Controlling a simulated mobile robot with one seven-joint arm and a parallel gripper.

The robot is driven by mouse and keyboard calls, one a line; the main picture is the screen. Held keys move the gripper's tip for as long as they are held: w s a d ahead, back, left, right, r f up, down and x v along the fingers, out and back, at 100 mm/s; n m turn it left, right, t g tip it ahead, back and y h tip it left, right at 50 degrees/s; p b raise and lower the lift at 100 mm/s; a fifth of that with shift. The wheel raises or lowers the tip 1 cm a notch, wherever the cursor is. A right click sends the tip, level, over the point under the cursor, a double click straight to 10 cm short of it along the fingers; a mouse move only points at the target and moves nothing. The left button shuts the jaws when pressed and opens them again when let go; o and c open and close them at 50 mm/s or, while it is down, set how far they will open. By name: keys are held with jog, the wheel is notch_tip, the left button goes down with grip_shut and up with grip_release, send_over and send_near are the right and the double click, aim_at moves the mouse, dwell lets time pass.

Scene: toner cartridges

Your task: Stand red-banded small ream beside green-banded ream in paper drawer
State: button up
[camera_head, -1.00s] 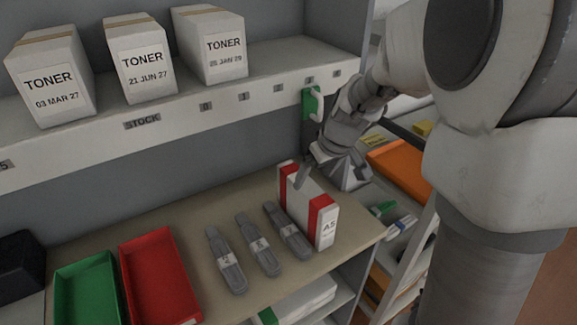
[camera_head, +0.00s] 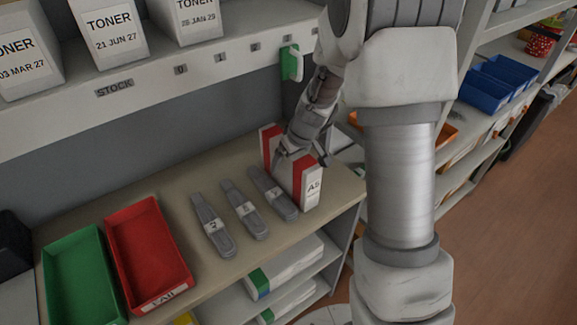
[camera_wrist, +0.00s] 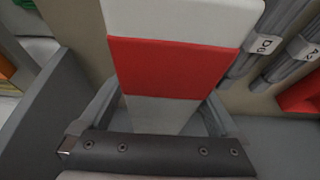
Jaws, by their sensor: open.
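The red-banded small ream (camera_head: 312,184), white with red bands and an A5 label, stands upright near the right end of the beige counter. My gripper (camera_head: 291,157) is open at its top, and the arm partly hides the ream. In the wrist view the ream (camera_wrist: 175,62) runs between the two open fingers, with a red band across it; I cannot tell whether they touch it. A white ream with a green-and-blue band (camera_head: 259,283) lies flat on the shelf below the counter. Another green-banded pack (camera_head: 267,316) lies lower. I cannot make out a paper drawer.
Several grey labelled sticks (camera_head: 243,209) lie left of the ream. A red tray (camera_head: 152,305) and a green tray (camera_head: 52,290) sit farther left. Toner boxes (camera_head: 108,32) stand on the shelf above, with a green clip (camera_head: 291,63) on its edge. Open floor lies right.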

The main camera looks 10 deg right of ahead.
jog(key=shift+w+f, duration=0.1)
jog(key=shift+f, duration=0.1)
grip_shut()
dwell(0.4)
jog(key=shift+w+r, duration=0.1)
